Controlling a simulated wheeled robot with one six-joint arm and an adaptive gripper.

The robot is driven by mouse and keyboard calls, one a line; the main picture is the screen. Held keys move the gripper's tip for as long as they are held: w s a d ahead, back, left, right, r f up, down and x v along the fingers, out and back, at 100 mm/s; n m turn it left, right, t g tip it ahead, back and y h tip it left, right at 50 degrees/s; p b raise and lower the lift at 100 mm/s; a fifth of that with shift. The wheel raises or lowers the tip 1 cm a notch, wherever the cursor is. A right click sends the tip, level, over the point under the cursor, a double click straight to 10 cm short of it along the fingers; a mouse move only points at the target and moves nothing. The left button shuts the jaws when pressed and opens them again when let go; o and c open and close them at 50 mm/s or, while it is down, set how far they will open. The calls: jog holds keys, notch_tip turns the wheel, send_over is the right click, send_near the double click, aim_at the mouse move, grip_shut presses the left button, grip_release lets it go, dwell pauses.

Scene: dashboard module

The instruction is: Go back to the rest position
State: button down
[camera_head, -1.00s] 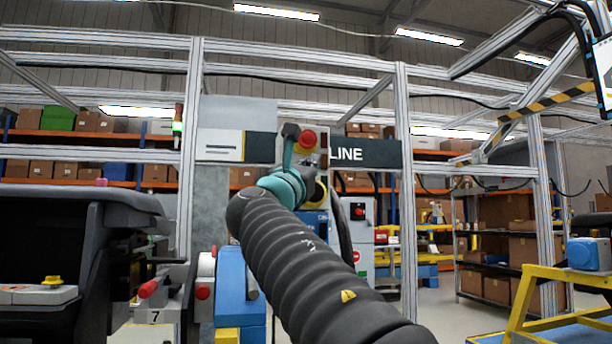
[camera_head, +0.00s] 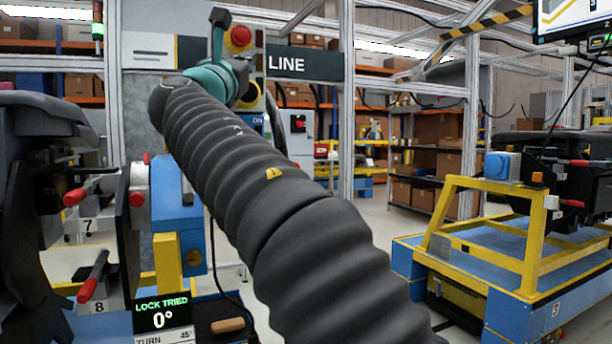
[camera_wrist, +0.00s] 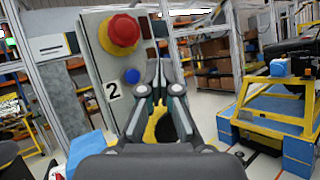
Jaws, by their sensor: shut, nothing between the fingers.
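My arm rises through the middle of the head view in a dark ribbed sleeve, with a teal wrist at its far end. In the wrist view my gripper (camera_wrist: 158,72) points away from the camera with its fingers together and nothing between them. A grey control panel (camera_wrist: 98,60) with a red mushroom button (camera_wrist: 120,33), a blue button (camera_wrist: 132,75) and the number 2 stands left of and behind the fingers. The red button (camera_head: 239,38) also shows beside my wrist in the head view. I cannot tell the exact gap from fingers to panel.
At the left are a dark dashboard module (camera_head: 38,130), red-tipped handles (camera_head: 92,275) and a blue stand (camera_head: 178,215). At the right is a blue and yellow cart (camera_head: 520,260). Shelves with boxes stand behind. Some floor is open between.

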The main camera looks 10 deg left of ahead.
jog(key=w+d+f+m+g+h, duration=0.1)
jog(key=w+d+f+m+g, duration=0.15)
jog(key=d+f, duration=0.4)
jog(key=w+d+f+m+g+h, duration=0.1)
jog(key=d+f+m+g, duration=0.25)
jog(key=d, duration=0.55)
jog(key=s+d+f+m+g, duration=0.25)
jog(key=d+f+m, duration=0.25)
jog(key=d+f, duration=0.3)
jog(key=s+d+f+m+g, duration=0.2)
jog(key=s+d+f+m, duration=0.3)
jog(key=f, duration=0.4)
jog(key=s+d+f+m+g+y, duration=0.2)
jog(key=s+f+m, duration=0.6)
jog(key=s+f, duration=0.4)
jog(key=s+d+f+m+g+y, duration=0.2)
jog(key=s+d+f+m+g, duration=0.3)
jog(key=f, duration=1.4)
jog(key=s+m, duration=0.3)
jog(key=s, duration=0.4)
jog(key=shift+d, duration=0.2)
